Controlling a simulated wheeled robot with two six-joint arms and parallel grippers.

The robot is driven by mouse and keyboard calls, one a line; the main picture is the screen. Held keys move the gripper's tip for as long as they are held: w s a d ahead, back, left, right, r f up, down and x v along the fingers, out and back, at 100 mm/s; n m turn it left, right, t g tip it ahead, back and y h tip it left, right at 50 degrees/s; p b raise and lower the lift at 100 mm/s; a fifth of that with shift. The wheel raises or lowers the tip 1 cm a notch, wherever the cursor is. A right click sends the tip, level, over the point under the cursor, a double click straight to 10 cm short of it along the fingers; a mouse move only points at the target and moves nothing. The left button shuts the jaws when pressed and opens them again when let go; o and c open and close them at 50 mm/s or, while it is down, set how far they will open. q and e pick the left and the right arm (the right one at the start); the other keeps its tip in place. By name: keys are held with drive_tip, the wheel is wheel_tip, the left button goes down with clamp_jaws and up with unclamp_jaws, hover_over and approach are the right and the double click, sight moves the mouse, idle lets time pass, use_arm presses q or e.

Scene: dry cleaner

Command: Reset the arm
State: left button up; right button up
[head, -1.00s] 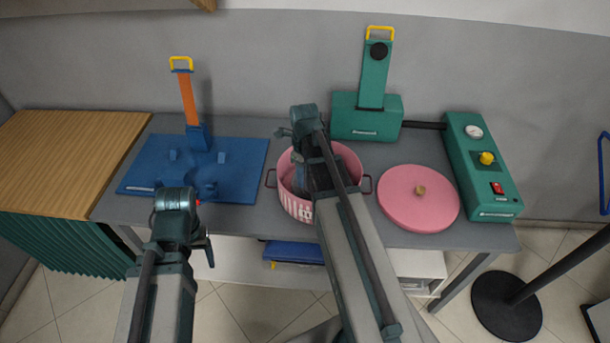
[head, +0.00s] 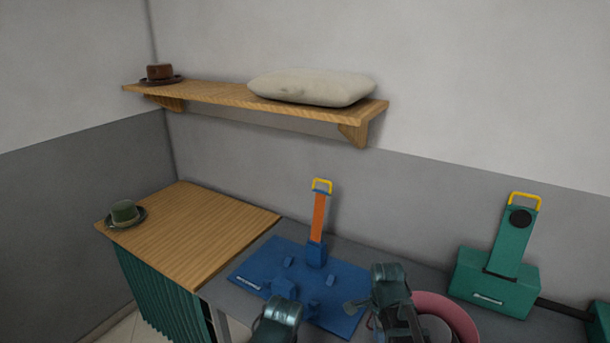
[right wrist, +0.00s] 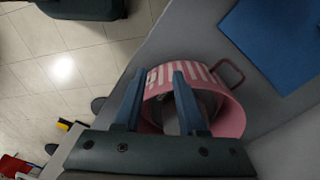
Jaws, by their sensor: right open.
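My right gripper (right wrist: 158,75) is open in the right wrist view, its two blue fingers apart with nothing held between them. The pink pot (right wrist: 217,83) lies just beyond and between the fingers, with something grey inside it. In the head view my right arm's wrist is beside the pot (head: 458,313) and covers part of it. My left gripper (head: 280,318) is at the bottom edge of the head view, in front of the blue press (head: 345,280); its fingers cannot be made out.
A green hat (head: 124,212) sits on the wooden counter (head: 195,225) at left. A wall shelf (head: 225,101) holds a brown hat (head: 160,74) and a cushion (head: 310,87). A green machine (head: 495,280) stands at right. The orange lever (head: 318,217) stands upright.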

drive_tip(key=s+a+n, duration=0.5)
drive_tip(key=a+n, duration=0.1)
drive_tip(key=n, duration=0.5)
drive_tip(key=s+a+n, duration=0.4)
drive_tip(key=a+n, duration=0.3)
drive_tip(key=n, duration=0.4)
drive_tip(key=shift+s+a+h, duration=0.3)
drive_tip(key=shift+s+h, duration=0.1)
